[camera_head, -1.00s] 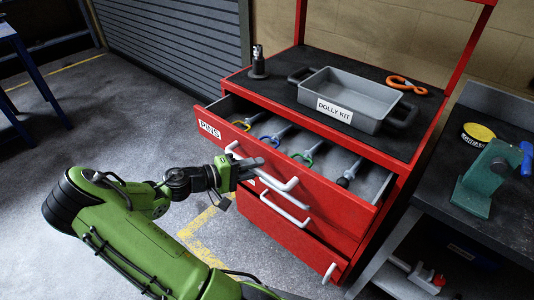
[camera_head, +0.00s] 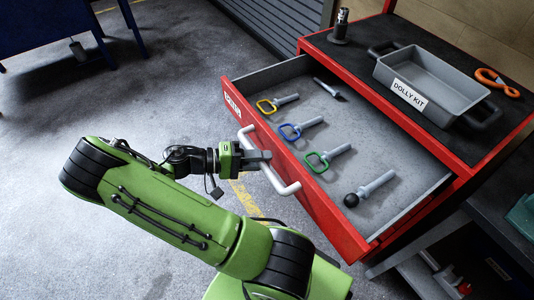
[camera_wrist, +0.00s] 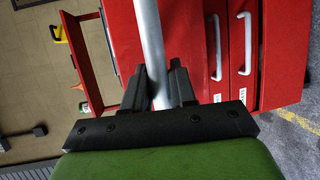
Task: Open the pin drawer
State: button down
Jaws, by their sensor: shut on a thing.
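The pin drawer (camera_head: 321,207) is the top drawer of the red cabinet and stands far out, its inside in plain view. In it lie pins with yellow, blue and green loop handles, a pin with a black ball end (camera_head: 368,190) and a small dark-tipped tool (camera_head: 329,90). My gripper (camera_head: 262,160) is shut on the drawer's pale bar handle (camera_head: 285,188), near its middle. In the wrist view the handle bar (camera_wrist: 152,45) runs between the two dark fingers (camera_wrist: 160,88).
A grey tray labelled DOLLY KIT (camera_head: 434,80), orange-handled clippers (camera_head: 497,82) and a dark upright fitting (camera_head: 340,27) stand on the cabinet top. Lower drawers with bar handles (camera_wrist: 245,43) show in the wrist view. A dark bench (camera_head: 490,225) stands at the right.

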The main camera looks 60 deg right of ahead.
dwell(0.3)
jog(key=c, duration=1)
grip_release()
jog(key=p+v, duration=0.5)
jog(key=v, duration=1.1)
jog(key=shift+d+r, duration=0.1)
jog(key=shift+s, duration=0.1)
